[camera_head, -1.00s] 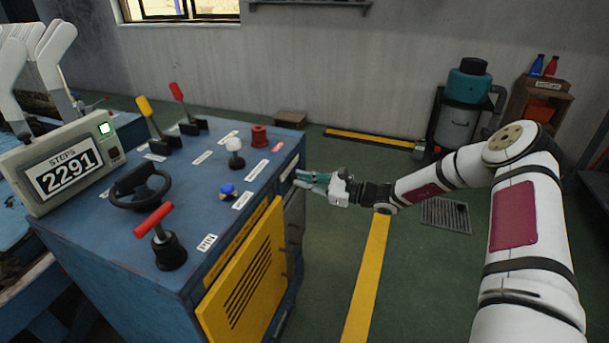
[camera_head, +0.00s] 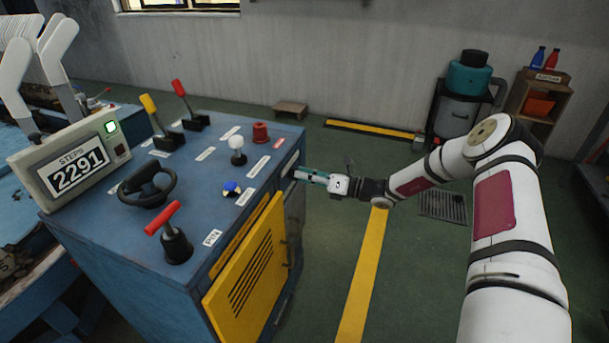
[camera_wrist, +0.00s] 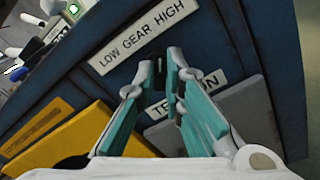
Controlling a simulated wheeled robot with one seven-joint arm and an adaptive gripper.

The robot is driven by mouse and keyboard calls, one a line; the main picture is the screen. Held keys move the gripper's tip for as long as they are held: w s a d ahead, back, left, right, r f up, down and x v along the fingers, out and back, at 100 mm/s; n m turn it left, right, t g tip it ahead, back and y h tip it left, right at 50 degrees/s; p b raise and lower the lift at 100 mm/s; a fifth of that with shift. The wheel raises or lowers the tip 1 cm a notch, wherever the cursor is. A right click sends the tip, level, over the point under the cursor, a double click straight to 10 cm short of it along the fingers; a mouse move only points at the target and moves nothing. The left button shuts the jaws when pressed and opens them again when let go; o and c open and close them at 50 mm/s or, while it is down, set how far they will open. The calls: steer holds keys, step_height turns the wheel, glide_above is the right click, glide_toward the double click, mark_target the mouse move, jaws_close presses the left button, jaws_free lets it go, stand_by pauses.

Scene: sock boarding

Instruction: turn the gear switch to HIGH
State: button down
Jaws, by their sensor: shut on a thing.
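The gear switch sits on the blue machine's (camera_head: 105,235) right side face, below a white label reading LOW GEAR HIGH (camera_wrist: 150,33). My gripper (camera_head: 297,174) reaches that face from the right. In the wrist view its teal-padded fingers (camera_wrist: 166,72) are close together just under the label, shut on the small dark switch. The fingers hide most of the switch, so I cannot tell which way it points. A second label, starting TE (camera_wrist: 186,100), is partly covered by the fingers.
A yellow vented door (camera_head: 245,270) stands out from the machine below my gripper. The top carries a red T-handle (camera_head: 163,218), a black wheel (camera_head: 147,185), a white knob (camera_head: 237,142) and a red button (camera_head: 261,131).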

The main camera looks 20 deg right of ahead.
steer(key=shift+f+m, duration=0.1)
steer(key=shift+m, duration=0.9)
steer(key=c, duration=1.7)
jaws_free()
steer(key=shift+d, duration=0.1)
steer(key=v, duration=1.2)
